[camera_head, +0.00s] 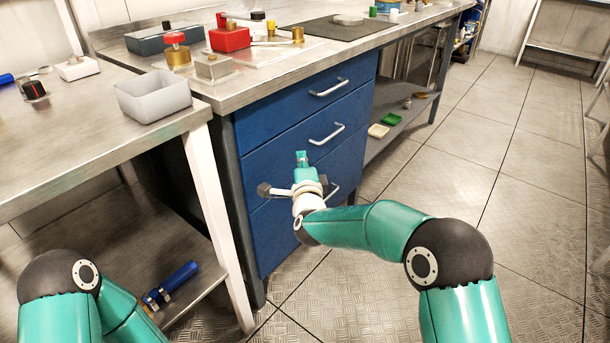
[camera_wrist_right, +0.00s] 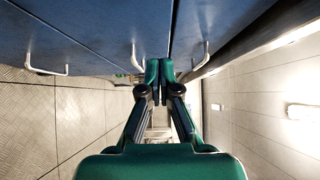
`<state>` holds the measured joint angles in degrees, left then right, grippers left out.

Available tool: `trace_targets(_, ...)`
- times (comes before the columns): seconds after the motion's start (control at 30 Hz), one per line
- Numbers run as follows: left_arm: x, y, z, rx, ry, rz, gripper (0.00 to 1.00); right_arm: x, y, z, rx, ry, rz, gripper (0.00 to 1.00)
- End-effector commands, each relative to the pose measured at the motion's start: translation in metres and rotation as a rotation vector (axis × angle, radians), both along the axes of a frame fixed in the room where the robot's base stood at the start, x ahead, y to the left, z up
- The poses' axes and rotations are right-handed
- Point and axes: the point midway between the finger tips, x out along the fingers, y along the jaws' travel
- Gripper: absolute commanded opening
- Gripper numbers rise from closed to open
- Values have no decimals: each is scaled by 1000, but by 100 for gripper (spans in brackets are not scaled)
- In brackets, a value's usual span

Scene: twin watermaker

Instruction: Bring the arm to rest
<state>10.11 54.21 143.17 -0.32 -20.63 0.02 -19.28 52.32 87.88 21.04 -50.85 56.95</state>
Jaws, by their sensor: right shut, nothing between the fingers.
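My right arm reaches in from the lower right of the head view, teal with dark joints. My right gripper (camera_head: 302,158) is in front of the blue drawer cabinet (camera_head: 272,131), near the lower drawers. In the right wrist view the two fingertips (camera_wrist_right: 159,75) meet, shut and empty. The drawer fronts (camera_wrist_right: 95,30) run along the top of that view, with handles (camera_wrist_right: 47,68) standing out; I see no finger on a handle. Part of my left arm shows at the lower left of the head view; its gripper is out of view.
The steel bench (camera_head: 270,72) above the drawers holds a red box (camera_head: 229,39), a brass-coloured part (camera_head: 177,56) and other parts. A grey bin (camera_head: 153,96) stands on the left table's corner. A low shelf (camera_head: 390,128) is right of the drawers. The tiled floor (camera_head: 510,150) at right is clear.

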Motion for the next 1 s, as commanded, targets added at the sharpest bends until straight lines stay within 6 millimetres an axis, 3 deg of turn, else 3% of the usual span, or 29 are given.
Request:
trace_targets(0.3,0,0,3,0,0,0,79,-44,-3,0,0,0,0,0)
trace_targets(0.53,0,0,4,0,1,0,79,-53,-6,-1,1,2,-4,0)
trace_targets(0.67,0,0,4,0,1,0,79,-47,-28,-12,0,17,-39,0)
trace_targets(0.77,0,0,4,0,1,0,79,-42,-62,-37,-7,58,-90,0)
trace_targets(0.83,0,0,3,0,1,0,79,-45,-91,-68,-22,117,-124,0)
trace_targets(0.93,0,0,4,0,1,0,79,-65,-126,-130,-61,250,-136,0)
trace_targets(1.0,0,0,4,0,1,0,79,-88,-142,-176,-115,365,-112,0)
